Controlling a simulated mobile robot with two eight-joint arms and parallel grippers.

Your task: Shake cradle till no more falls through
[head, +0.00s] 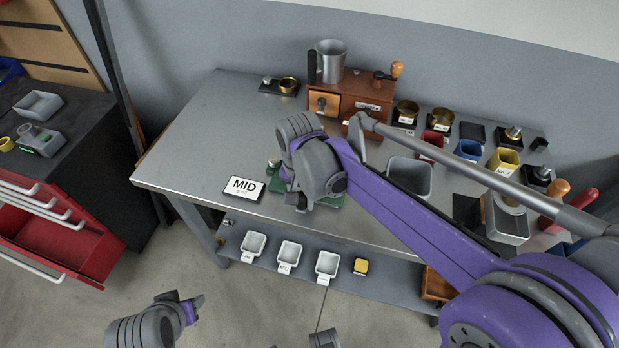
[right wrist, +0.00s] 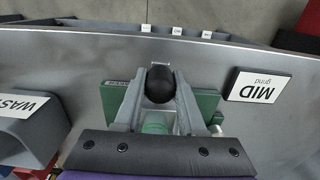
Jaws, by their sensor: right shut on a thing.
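My right gripper (right wrist: 162,98) is shut on a black rounded knob (right wrist: 160,82), one finger on each side of it. In the head view my right gripper (head: 291,178) hides the knob, and only edges of the green base (head: 332,201) show on the bench. My left gripper (head: 192,304) is low at the bottom left, away from the bench; its jaws are unclear.
A MID sign (head: 244,188) stands left of the cradle. A grey bin (head: 409,176) with a WASTE label (right wrist: 22,106) is on the other side. A wooden box (head: 365,92) and several small cups stand behind. White trays (head: 290,252) are on the lower shelf.

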